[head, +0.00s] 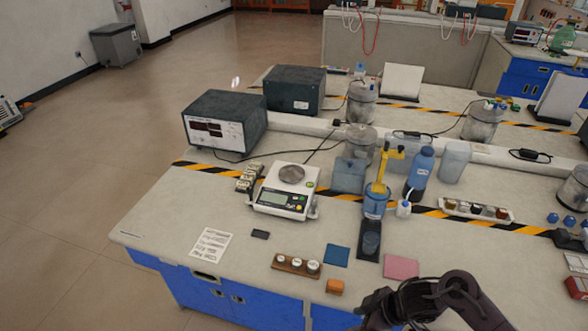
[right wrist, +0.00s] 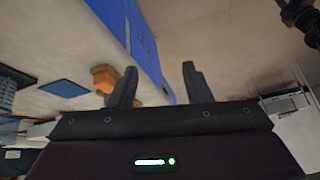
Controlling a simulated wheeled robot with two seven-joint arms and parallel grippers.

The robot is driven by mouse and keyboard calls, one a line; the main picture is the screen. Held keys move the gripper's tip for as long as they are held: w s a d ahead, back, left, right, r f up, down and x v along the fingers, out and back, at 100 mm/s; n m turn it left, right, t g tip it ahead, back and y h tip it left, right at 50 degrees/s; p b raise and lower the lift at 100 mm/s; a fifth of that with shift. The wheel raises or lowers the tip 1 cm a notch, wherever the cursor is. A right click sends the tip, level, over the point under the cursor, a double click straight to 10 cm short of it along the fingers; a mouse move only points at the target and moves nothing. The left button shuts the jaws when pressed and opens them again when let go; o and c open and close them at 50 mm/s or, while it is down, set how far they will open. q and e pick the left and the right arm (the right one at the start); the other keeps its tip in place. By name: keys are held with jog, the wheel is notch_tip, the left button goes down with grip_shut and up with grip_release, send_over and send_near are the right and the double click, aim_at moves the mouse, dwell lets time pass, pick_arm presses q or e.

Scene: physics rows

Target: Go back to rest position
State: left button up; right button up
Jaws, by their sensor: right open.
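My right arm comes in at the bottom right of the head view, over the front edge of the bench (head: 150,222); its fingertips are hard to make out there. In the right wrist view my right gripper (right wrist: 158,80) has its two fingers wide apart with nothing between them. My left gripper does not show in the head view.
Near the arm are a pink pad (head: 400,267), a blue pad (head: 336,255) and a wooden rack (head: 292,265) with white-capped vials. Behind stand a balance (head: 284,198), a blue bottle (head: 420,172) and a yellow-topped blue device (head: 376,202). Open floor (head: 75,180) lies left of the bench.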

jog(key=s+d+f+m+t+h+b, duration=0.15)
jog(key=s+f+m, duration=0.25)
jog(key=f, duration=0.9)
jog(key=s+d+f+m+b, duration=0.2)
jog(key=s+d+f+m, duration=0.1)
jog(key=f, duration=1.1)
pick_arm(q)
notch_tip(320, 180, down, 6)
jog(key=b, duration=0.2)
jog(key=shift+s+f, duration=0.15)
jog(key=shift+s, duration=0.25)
pick_arm(e)
jog(key=s+d+f+m+g+h, duration=0.1)
jog(key=s+f+h, duration=0.1)
jog(key=s+f, duration=0.5)
jog(key=s+d+f+m+g+h, duration=0.1)
jog(key=s+f, duration=0.6)
jog(key=s, duration=1.1)
jog(key=shift+s+d+f+m+g+h, duration=0.25)
jog(key=shift+d+m+g+h, duration=0.1)
jog(key=shift+d+h, duration=0.25)
jog(key=shift+w, duration=0.1)
